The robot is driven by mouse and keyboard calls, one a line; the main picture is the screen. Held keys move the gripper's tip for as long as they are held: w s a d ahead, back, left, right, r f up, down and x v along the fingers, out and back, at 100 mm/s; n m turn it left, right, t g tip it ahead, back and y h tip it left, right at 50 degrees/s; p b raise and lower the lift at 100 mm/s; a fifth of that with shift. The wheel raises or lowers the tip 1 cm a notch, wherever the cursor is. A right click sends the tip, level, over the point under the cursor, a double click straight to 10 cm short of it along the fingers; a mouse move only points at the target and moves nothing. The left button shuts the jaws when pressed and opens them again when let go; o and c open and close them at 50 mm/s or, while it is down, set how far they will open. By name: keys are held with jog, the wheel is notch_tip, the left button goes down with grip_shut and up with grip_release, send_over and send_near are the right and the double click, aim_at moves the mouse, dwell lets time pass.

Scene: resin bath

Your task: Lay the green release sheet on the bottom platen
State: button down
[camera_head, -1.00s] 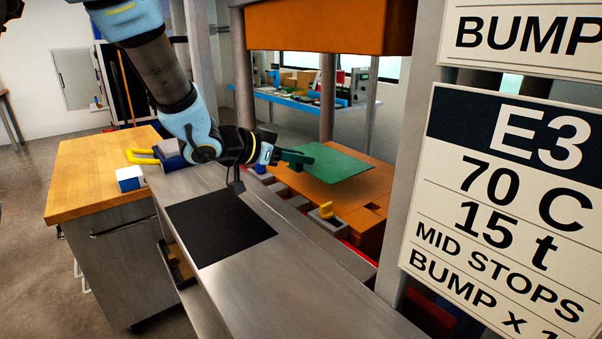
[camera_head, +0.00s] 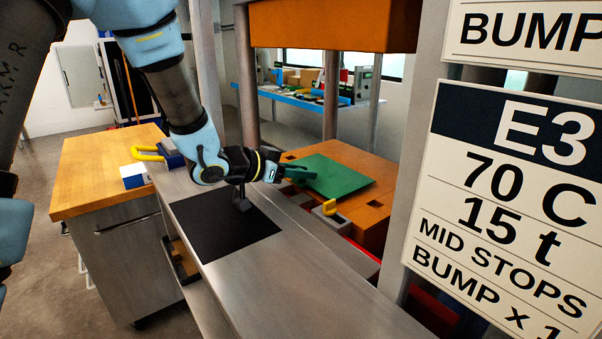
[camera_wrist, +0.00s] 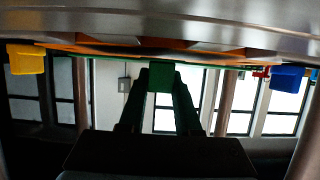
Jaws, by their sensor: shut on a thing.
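The green release sheet (camera_head: 335,177) lies flat and level over the left part of the orange bottom platen (camera_head: 374,211). It looks very close to the platen; I cannot tell whether it touches. My gripper (camera_head: 298,172) is shut on the sheet's near left edge, at the platen's side. In the wrist view, which looks upside down, the green fingers of my gripper (camera_wrist: 161,80) meet at that edge. The sheet shows there as a thin green line (camera_wrist: 112,60) along the orange platen (camera_wrist: 85,47).
The orange upper platen (camera_head: 320,25) hangs above, between grey columns. A black mat (camera_head: 215,232) lies on the steel bench (camera_head: 290,275). A large sign (camera_head: 510,200) stands at the right.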

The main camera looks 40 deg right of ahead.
jog(key=c, duration=0.6)
grip_release()
jog(key=shift+s+a+f, duration=0.15)
jog(key=shift+a+f, duration=0.05)
jog(key=shift+f, duration=0.6)
jog(key=shift+r, duration=0.15)
jog(key=shift+r+p, duration=0.35)
jog(key=shift+w+a+r, duration=0.15)
jog(key=shift+w, duration=0.05)
jog(key=v, duration=0.4)
jog(key=b+v, duration=0.1)
jog(key=v, duration=0.6)
jog(key=shift+a+r+b, duration=0.1)
jog(key=shift+r+b, duration=0.25)
jog(key=shift+r, duration=0.15)
